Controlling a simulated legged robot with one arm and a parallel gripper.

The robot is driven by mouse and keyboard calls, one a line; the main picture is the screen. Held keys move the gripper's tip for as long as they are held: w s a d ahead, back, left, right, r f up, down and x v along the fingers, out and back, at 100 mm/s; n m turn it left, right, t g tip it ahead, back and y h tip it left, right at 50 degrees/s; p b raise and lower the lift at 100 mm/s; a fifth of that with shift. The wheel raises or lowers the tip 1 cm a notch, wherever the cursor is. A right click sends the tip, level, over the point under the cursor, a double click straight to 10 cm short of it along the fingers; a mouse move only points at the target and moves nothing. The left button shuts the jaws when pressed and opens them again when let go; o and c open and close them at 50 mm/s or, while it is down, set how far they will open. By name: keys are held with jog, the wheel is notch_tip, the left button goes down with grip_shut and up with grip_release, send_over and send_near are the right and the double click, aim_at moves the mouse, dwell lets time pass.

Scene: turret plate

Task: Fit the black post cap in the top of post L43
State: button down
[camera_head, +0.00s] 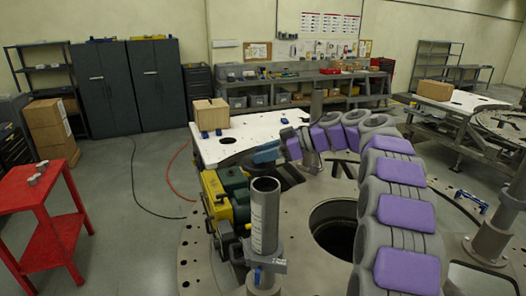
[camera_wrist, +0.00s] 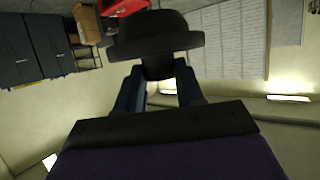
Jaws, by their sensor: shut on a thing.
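The black post cap (camera_wrist: 155,38) shows in the wrist view, a round dark piece with a wide rim. My gripper (camera_wrist: 159,72) is shut on its narrow part, with one dark blue finger on each side. In the head view my arm curves in from the right, and the blue end near the middle (camera_head: 265,153) looks like my gripper; the cap cannot be made out there. A grey hollow post (camera_head: 264,215) stands upright at front centre with its top open and uncovered. Its marking is too small to read, so I cannot confirm L43. My gripper is behind and above it, apart from it.
A yellow and green machine (camera_head: 226,200) stands close to the left of the post. The round turret plate (camera_head: 203,262) has a large hole right of it. Other posts stand at the back (camera_head: 316,103) and right (camera_head: 490,242). A red table (camera_head: 40,197) is at left.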

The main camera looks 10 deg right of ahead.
aim_at(272, 168)
jog(key=shift+s+f+b, duration=0.2)
jog(key=shift+f+b, duration=0.1)
jog(key=shift+f, duration=0.1)
jog(key=d+f+b, duration=0.1)
jog(key=f, duration=0.1)
jog(key=w+d+f+b, duration=0.1)
jog(key=d+b, duration=0.1)
jog(key=shift+w+d+f, duration=0.1)
jog(key=shift+f, duration=0.25)
jog(key=shift+s+d+f+b, duration=0.1)
jog(key=shift+s+f+b, duration=0.15)
jog(key=shift+b, duration=0.4)
jog(key=shift+a+f, duration=0.2)
jog(key=shift+a, duration=0.05)
jog(key=shift+a+f+b, duration=0.15)
jog(key=shift+a+b, duration=0.3)
jog(key=shift+a, duration=0.4)
jog(key=shift+d, duration=0.35)
jog(key=shift+d+p, duration=0.1)
jog(key=shift+p, duration=0.9)
jog(key=shift+s+f, duration=0.1)
jog(key=shift+f, duration=0.45)
